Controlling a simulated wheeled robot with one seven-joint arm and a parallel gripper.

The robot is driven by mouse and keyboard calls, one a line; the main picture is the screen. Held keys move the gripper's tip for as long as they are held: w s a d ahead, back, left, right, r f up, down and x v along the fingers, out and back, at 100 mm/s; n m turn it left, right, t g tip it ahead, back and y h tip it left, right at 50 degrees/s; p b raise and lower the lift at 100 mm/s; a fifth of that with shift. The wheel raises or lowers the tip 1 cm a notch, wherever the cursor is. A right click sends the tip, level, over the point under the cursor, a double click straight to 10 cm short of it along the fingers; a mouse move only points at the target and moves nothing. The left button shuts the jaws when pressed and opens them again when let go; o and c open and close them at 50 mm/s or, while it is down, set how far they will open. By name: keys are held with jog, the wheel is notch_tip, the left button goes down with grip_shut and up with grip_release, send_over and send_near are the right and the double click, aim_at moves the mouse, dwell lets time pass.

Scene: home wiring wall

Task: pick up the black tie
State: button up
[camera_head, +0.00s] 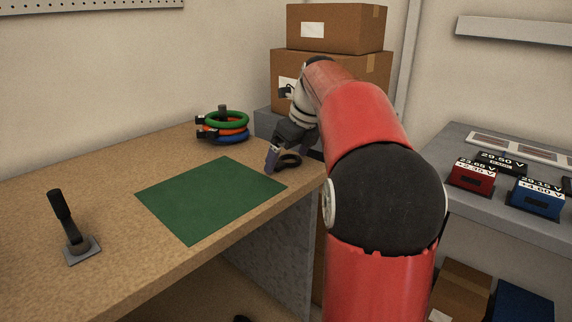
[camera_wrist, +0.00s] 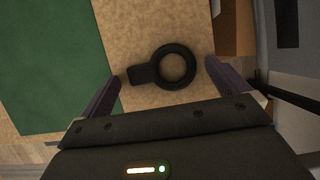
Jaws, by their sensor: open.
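The black tie (camera_wrist: 160,75) is a dark ring with a square block on its left side. It lies on the bare wood bench top beside the green mat's edge. In the head view the tie (camera_head: 291,160) shows partly behind my gripper. My gripper (camera_wrist: 163,90) is open, and in the wrist view the tie appears between and just beyond its two fingertips. In the head view my gripper (camera_head: 272,161) is pointed down close to the tie. I cannot tell whether a finger touches it.
The green mat (camera_head: 210,198) lies left of the tie. Colored rings (camera_head: 228,120) are stacked on a post at the back. A black-handled tool (camera_head: 70,228) stands at the front left. Cardboard boxes (camera_head: 335,27) stand behind my arm. The bench's right edge is close to the tie.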

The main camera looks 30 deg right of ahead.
jog(key=c, duration=1.1)
jog(key=shift+r, duration=0.1)
jog(key=shift+c, duration=0.2)
